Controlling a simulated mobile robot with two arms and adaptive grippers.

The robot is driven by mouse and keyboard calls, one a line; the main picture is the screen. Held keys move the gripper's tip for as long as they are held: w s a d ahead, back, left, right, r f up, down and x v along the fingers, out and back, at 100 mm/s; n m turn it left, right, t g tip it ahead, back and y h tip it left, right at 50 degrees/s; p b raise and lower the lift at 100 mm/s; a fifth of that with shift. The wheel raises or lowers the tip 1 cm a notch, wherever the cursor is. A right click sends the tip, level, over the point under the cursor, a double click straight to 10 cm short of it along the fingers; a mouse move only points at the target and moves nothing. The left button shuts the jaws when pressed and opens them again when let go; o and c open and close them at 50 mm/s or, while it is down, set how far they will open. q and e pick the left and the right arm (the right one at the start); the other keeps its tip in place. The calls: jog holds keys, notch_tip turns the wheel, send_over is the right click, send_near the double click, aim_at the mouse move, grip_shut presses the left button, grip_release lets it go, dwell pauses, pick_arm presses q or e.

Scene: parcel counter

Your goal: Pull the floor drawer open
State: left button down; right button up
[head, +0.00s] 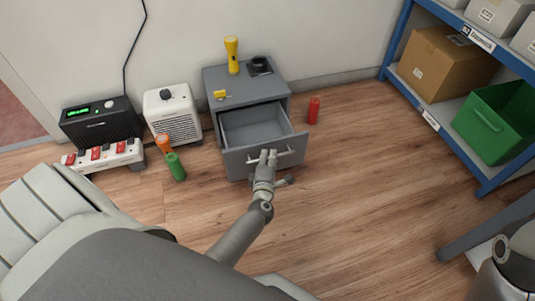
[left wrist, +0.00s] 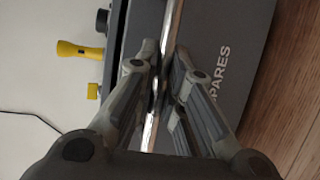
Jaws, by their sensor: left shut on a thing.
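The grey floor drawer (head: 237,160) stands pulled out of its small grey cabinet (head: 223,84), and the inside that shows is empty. A bar handle (head: 287,153) runs across its front; the handle also crosses the left wrist view (left wrist: 172,25). My left gripper (head: 267,158) is shut on this handle, with its fingers on either side of the bar in the left wrist view (left wrist: 160,80). The drawer front (left wrist: 235,40) bears the word SPARES in that view. Part of the front is hidden behind my gripper. My right gripper does not show.
A yellow flashlight (head: 232,55) and a dark object (head: 260,66) stand on the cabinet. A red can (head: 314,111) stands right of it; green (head: 176,167) and orange (head: 164,144) cylinders stand left, near a white heater (head: 172,117). A blue shelf (head: 395,45) stands right. Floor between is clear.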

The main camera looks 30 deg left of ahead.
pick_arm(q)
jog(key=c, duration=1.8)
grip_release()
